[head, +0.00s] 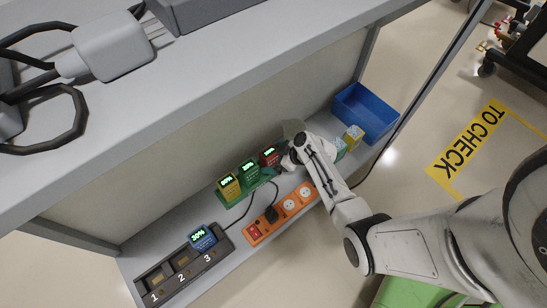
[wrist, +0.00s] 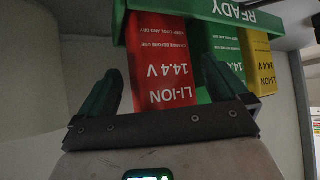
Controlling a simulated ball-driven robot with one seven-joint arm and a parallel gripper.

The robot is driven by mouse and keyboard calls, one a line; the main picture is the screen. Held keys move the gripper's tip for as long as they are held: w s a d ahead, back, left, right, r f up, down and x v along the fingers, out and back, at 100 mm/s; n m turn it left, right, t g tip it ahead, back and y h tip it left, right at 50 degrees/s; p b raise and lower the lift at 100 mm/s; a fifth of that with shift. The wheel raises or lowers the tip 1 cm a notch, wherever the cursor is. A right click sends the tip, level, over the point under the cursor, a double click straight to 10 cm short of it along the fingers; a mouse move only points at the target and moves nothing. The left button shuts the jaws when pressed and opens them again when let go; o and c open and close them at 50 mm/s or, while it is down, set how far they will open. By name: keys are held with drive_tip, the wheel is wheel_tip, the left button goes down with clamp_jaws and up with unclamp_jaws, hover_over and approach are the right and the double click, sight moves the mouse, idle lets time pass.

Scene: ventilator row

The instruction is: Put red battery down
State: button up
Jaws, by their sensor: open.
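The red battery (head: 269,156) stands at the right end of a row on the green tray (head: 238,208), with the green battery (head: 249,172) and yellow battery (head: 228,186) to its left. In the wrist view the red battery (wrist: 160,62) is upside down against the tray's READY edge (wrist: 240,18). My gripper (head: 286,159) is just right of it in the head view. In the wrist view my gripper (wrist: 163,88) is open, with one finger on each side of the red battery. Its contact with the tray floor is hidden.
A charger (head: 180,268) with numbered slots holds a blue battery (head: 202,238) at slot 3. An orange power strip (head: 287,208) lies in front of the tray. A blue bin (head: 365,112) and small blocks (head: 353,137) are to the right. An upper shelf (head: 200,75) overhangs the back.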

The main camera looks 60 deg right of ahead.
drive_tip(key=shift+s+r, duration=0.15)
drive_tip(key=shift+r, duration=0.1)
drive_tip(key=p+v, duration=0.5)
drive_tip(key=v, duration=0.5)
drive_tip(key=s+a+r+m+g+h, duration=0.2)
drive_tip(key=s+a+r+g, duration=0.6)
drive_tip(key=s+a+r, duration=0.4)
drive_tip(key=a+r+m, duration=0.1)
drive_tip(key=a+r, duration=0.2)
drive_tip(key=r, duration=0.1)
drive_tip(key=shift+s+r+h, duration=0.2)
drive_tip(key=shift+s+h, duration=0.1)
